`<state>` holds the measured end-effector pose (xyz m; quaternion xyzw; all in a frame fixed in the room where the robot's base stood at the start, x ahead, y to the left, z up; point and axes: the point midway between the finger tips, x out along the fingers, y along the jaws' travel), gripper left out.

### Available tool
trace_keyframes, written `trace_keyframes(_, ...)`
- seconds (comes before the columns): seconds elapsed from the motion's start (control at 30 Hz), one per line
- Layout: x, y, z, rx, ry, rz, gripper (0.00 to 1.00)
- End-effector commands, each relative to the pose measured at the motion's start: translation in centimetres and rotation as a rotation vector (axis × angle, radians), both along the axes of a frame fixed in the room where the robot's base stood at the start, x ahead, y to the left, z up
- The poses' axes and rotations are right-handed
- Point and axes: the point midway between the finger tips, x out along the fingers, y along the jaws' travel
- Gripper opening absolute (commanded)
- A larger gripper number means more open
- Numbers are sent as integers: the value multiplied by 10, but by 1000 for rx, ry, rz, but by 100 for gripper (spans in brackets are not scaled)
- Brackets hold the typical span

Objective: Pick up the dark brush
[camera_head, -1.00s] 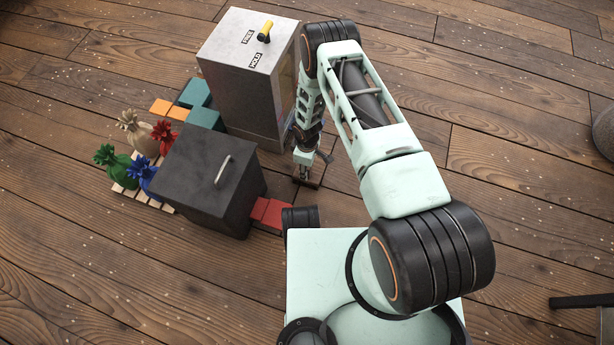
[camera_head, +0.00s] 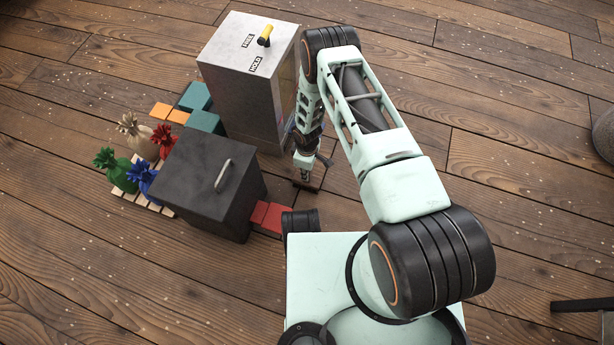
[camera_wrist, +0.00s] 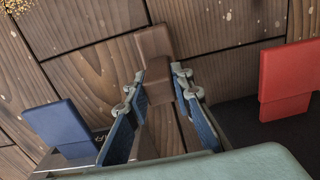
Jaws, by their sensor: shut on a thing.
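The dark brush is a dark brown, flat piece with a narrower lower part. In the wrist view the brush (camera_wrist: 154,43) shows between and beyond the fingertips of my gripper (camera_wrist: 163,85), whose fingers are shut on it. In the head view my gripper (camera_head: 304,176) points down, and the brush (camera_head: 307,187) shows as a small dark bar at its tip. Whether the brush touches the floor I cannot tell. The lower part of the brush is partly hidden by the fingers.
A grey cabinet (camera_head: 246,80) with a yellow lever (camera_head: 265,35) stands behind left of my gripper. A dark box (camera_head: 205,180) with a handle, red pieces (camera_head: 272,216) and tied sacks (camera_head: 118,166) stand left. A blue piece (camera_wrist: 62,126) shows in the wrist view.

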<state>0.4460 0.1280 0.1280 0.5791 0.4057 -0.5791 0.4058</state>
Motion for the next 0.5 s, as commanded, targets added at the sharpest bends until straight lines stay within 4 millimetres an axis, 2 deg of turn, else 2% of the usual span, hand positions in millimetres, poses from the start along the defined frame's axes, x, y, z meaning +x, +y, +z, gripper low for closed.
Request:
trace_keyframes(0.17, 1, 0, 11, 1, -1, 0, 0)
trace_keyframes(0.5, 1, 0, 78, 1, -1, 1, 0)
